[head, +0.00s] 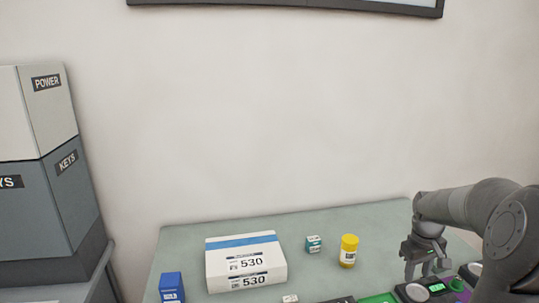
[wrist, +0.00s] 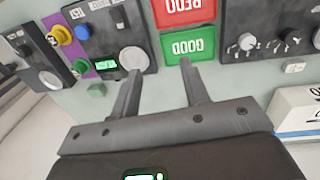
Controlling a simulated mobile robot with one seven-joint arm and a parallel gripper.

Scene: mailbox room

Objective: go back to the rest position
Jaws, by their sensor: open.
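My gripper (head: 426,270) hangs at the right side of the green-grey table (head: 215,232) in the head view, pointing down. In the wrist view my gripper (wrist: 158,70) has its two fingers apart with nothing between them. Beyond the fingers lie a green pad marked GOOD (wrist: 188,45) and a red pad marked REDO (wrist: 185,10), both upside down in that view. A dark device with a round silver disc (wrist: 132,60) and a lit green display is beside the left finger. Contact with any of these cannot be told.
A white box marked 530 (head: 222,267), a teal box (head: 313,244), a yellow bottle (head: 348,251) and a blue box (head: 171,288) stand on the table. Grey cabinets (head: 60,205) marked KEYS and POWER are at left. A knob panel (wrist: 262,30) is at right in the wrist view.

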